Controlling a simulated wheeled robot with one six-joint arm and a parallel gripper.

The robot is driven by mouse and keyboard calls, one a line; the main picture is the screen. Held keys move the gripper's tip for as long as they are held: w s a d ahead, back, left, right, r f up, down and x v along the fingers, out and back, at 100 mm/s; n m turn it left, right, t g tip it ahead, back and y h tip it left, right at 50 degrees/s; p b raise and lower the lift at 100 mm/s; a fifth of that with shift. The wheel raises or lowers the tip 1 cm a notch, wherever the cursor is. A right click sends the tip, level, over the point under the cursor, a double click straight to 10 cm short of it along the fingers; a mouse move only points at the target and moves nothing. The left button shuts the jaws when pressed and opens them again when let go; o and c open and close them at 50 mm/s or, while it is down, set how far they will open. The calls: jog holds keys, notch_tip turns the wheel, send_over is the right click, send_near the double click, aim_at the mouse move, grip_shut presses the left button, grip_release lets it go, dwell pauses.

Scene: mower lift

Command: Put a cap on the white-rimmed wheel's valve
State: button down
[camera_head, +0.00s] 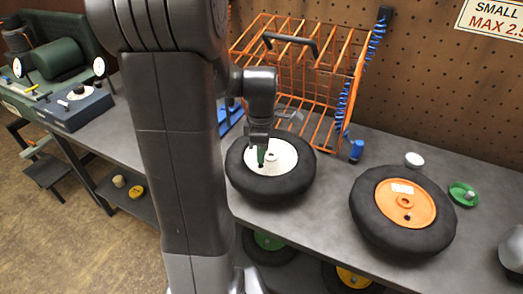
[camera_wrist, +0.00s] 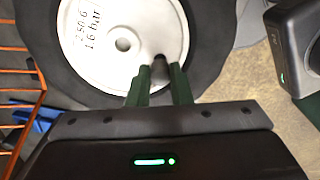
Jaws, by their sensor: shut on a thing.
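The white-rimmed wheel (camera_head: 268,190) lies flat on the grey bench, its black tyre around a white hub (camera_head: 285,155). In the wrist view its white rim (camera_wrist: 95,55) carries printed text. My gripper (camera_head: 262,158) points down over the hub. In the wrist view the green fingers of my gripper (camera_wrist: 160,76) are closed around a small dark piece (camera_wrist: 160,66) at the rim's near edge, by the valve spot. The fingers hide most of this piece, so I cannot tell whether it is a cap or the valve, or whether a cap is seated.
An orange-rimmed wheel (camera_head: 405,240) lies to the right. A green dish (camera_head: 456,190) with a small pale piece, a white round item (camera_head: 414,159) and a blue bottle (camera_head: 357,150) are on the bench (camera_head: 320,222). An orange wire cage (camera_head: 335,100) stands close behind the white-rimmed wheel.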

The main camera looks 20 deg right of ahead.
jog(key=shift+f+b, duration=0.6)
jog(key=shift+f, duration=0.35)
dwell(0.3)
jog(key=c, duration=0.9)
grip_release()
jog(key=shift+r, duration=0.1)
jog(key=shift+r+p, duration=3.15)
jog(key=shift+r, duration=0.6)
jog(key=shift+a+f, duration=0.1)
